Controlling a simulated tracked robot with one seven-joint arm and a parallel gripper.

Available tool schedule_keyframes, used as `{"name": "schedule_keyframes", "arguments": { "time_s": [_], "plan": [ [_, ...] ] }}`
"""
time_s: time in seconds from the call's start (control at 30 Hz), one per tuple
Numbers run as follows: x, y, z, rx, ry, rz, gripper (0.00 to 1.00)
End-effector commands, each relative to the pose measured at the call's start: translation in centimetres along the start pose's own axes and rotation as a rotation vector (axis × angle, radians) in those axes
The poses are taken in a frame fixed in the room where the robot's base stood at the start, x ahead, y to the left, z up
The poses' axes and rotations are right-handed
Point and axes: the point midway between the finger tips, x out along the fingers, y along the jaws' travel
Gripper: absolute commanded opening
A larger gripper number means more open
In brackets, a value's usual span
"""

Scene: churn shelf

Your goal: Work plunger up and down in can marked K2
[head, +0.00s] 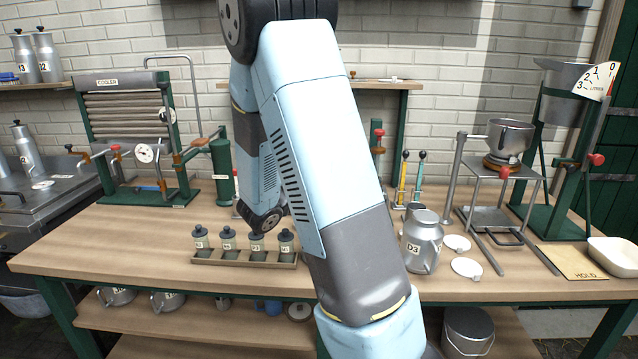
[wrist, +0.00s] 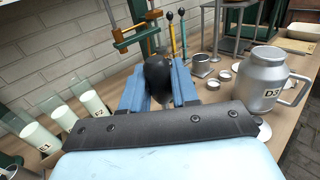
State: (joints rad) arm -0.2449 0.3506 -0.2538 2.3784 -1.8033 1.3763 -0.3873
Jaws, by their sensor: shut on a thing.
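In the wrist view, my gripper (wrist: 158,88) has its two blue fingers closed on either side of a black rounded knob (wrist: 157,72). What is below the knob is hidden by the gripper, so I cannot see a rod or a can under it. In the head view my own arm hides the gripper and the knob. No marking K2 can be read in either view. Two upright rods with dark knobs, one yellow (head: 403,178) and one blue (head: 420,178), stand behind to the right; they also show in the wrist view.
A metal can marked D3 (head: 422,240) stands right of my arm, with loose lids (head: 466,267) beside it. A rack (head: 240,258) of several lidded jars lies to the left. A green stand (wrist: 137,30) is close behind the gripper. The bench front (head: 150,250) is clear.

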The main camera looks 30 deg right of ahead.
Motion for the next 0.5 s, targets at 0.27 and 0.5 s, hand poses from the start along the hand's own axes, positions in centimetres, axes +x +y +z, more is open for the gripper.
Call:
{"name": "schedule_keyframes", "arguments": {
  "time_s": [0.27, 0.5],
  "plan": [
    [0.0, 0.0, 1.7, 0.004, -0.001, 0.000, 0.00],
    [0.0, 0.1, 3.6, 0.003, -0.001, 0.001, 0.00]
  ]
}}
